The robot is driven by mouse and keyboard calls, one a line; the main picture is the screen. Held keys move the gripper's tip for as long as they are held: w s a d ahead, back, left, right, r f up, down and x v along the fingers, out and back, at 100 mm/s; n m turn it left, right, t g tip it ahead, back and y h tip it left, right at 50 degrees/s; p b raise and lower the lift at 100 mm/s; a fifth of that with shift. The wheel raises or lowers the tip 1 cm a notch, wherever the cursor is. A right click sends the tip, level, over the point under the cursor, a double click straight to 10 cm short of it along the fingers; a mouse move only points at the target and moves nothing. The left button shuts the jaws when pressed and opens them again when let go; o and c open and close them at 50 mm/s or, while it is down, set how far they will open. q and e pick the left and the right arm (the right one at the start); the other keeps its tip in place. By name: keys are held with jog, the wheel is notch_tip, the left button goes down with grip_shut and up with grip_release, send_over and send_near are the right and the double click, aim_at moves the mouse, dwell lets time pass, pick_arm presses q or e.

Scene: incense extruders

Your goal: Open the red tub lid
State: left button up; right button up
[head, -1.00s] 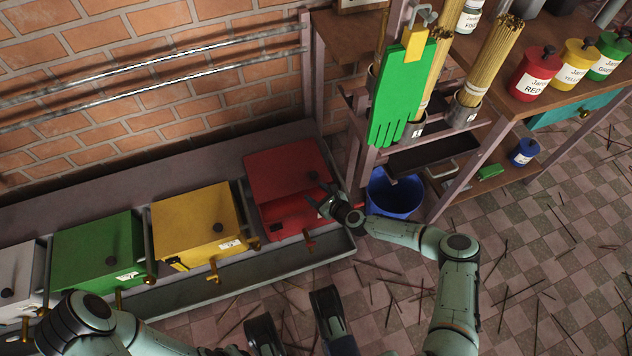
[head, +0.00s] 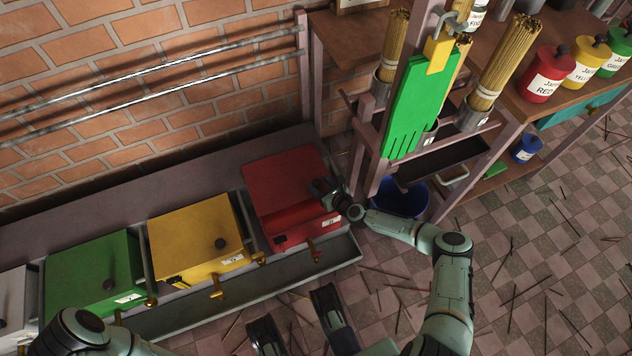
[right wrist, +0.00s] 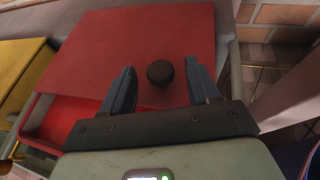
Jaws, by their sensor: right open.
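The red tub (head: 284,243) stands at the right end of the trough. Its red lid (head: 280,170) sits back from the front, and a strip of the tub's inside shows; it also shows in the right wrist view (right wrist: 70,118). My right gripper (head: 322,187) is over the lid's front right part. In the right wrist view, its open fingers (right wrist: 160,82) are on either side of the lid's round black knob (right wrist: 160,73), with gaps visible. In the head view my gripper hides the knob. My left gripper (head: 297,318) is low in the picture, fingers apart and empty.
The yellow tub (head: 195,235) and green tub (head: 90,275) stand left in the same trough (head: 340,246). A blue bucket (head: 402,197) and a shelf post (head: 368,140) are close right of my right gripper. A brick wall stands behind.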

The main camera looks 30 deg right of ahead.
aim_at(311, 171)
grip_shut()
jog(key=shift+w+d+r, duration=0.1)
jog(key=shift+w+d, duration=0.05)
jog(key=shift+w, duration=2.2)
jog(key=shift+w+d, duration=0.15)
jog(key=shift+w, duration=2.15)
grip_release()
jog(key=shift+s, duration=0.1)
pick_arm(q)
jog(key=w+d+r+t+p, duration=0.2)
jog(key=w+r+t+p, duration=0.2)
jog(key=w+r, duration=0.5)
jog(key=w+p, duration=0.2)
jog(key=w, duration=0.1)
jog(key=shift+w+r+m+t+p, duration=0.2)
jog(key=shift+m+t+p, duration=0.1)
jog(key=shift+m+p, duration=0.1)
pick_arm(e)
jog(key=v, duration=1.3)
